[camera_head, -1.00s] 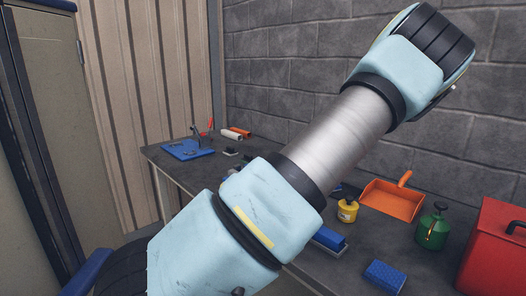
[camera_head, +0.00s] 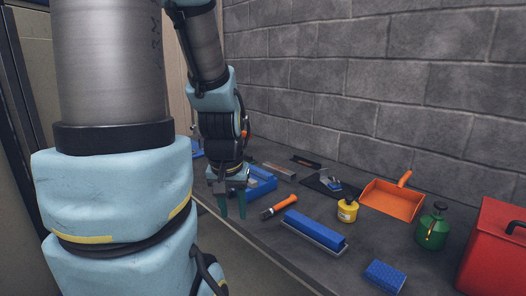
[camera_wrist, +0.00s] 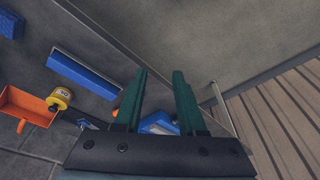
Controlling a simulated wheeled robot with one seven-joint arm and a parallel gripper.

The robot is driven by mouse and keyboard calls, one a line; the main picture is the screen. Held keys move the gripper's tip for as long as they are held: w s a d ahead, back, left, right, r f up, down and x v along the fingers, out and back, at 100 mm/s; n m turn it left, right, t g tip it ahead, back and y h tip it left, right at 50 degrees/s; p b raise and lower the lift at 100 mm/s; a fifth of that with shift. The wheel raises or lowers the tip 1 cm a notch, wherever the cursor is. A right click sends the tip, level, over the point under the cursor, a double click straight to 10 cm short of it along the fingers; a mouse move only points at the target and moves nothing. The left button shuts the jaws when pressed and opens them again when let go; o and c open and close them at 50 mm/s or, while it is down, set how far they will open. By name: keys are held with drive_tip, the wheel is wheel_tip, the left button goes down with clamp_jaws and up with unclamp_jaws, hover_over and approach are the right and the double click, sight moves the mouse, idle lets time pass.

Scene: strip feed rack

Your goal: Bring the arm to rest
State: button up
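My gripper (camera_head: 232,205) hangs pointing down at the near edge of the dark workbench (camera_head: 362,256) in the head view. In the wrist view my gripper (camera_wrist: 159,84) shows two dark green fingers with a clear gap between them and nothing held. My arm fills the left of the head view, with its upper part cut off by the top edge. A blue tray-like object (camera_head: 262,183) stands just behind the fingers and is partly hidden by them.
On the bench are an orange-handled tool (camera_head: 280,206), a long blue block (camera_head: 314,229), a yellow can (camera_head: 347,211), an orange dustpan (camera_head: 392,199), a green can (camera_head: 433,230), a blue sponge (camera_head: 385,276) and a red box (camera_head: 496,247). A grey brick wall (camera_head: 400,90) stands behind.

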wheel_tip(320, 180, down, 11)
drive_tip(key=s+g+b, duration=0.1)
drive_tip(key=b, duration=0.8)
drive_tip(key=shift+s+b, duration=0.3)
drive_tip(key=shift+s, duration=0.05)
drive_tip(key=shift+d+f, duration=0.1)
